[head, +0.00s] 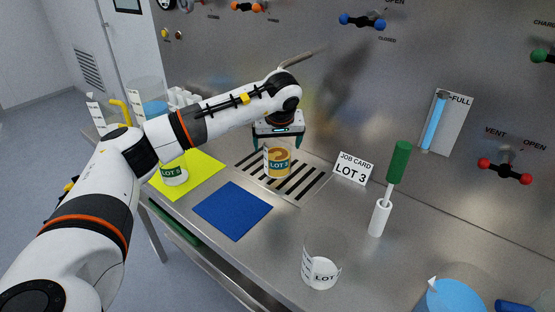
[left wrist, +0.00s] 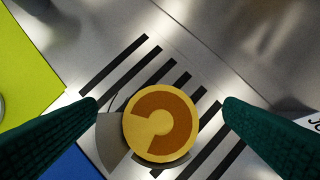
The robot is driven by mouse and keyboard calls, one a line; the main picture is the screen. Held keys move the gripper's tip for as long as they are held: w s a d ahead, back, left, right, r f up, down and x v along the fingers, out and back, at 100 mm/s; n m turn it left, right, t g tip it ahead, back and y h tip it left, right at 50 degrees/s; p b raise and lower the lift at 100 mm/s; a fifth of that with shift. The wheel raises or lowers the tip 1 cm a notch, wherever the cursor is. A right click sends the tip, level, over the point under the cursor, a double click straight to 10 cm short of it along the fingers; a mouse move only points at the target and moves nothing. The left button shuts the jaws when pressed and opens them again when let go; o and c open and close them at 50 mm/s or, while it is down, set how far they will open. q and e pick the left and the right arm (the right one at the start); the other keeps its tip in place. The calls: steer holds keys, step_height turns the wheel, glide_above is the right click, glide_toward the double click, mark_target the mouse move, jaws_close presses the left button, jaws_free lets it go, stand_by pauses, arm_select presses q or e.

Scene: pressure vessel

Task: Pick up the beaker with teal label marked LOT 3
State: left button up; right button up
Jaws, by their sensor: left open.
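The beaker with the teal LOT 3 label (head: 279,165) stands upright on the slotted drain grate in the head view. It holds something tan with a brown curved mark, and this shows from above as a round disc (left wrist: 160,122) in the left wrist view. My left gripper (head: 278,142) points down over the beaker. Its two dark green fingers (left wrist: 163,112) are open, one on each side of the disc with a gap to each. The beaker's clear rim is hard to make out from above. My right gripper is not in view.
A beaker with a green label (head: 172,172) stands on a yellow mat (head: 207,170). A blue mat (head: 233,210) lies in front. Another beaker (head: 320,272) is near the front edge. A job card reading LOT 3 (head: 353,169) and a green-handled tool in a white holder (head: 380,218) stand right.

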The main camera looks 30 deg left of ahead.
arm_select(q)
steer(key=shift+c, duration=0.3)
steer(key=c, duration=1.4)
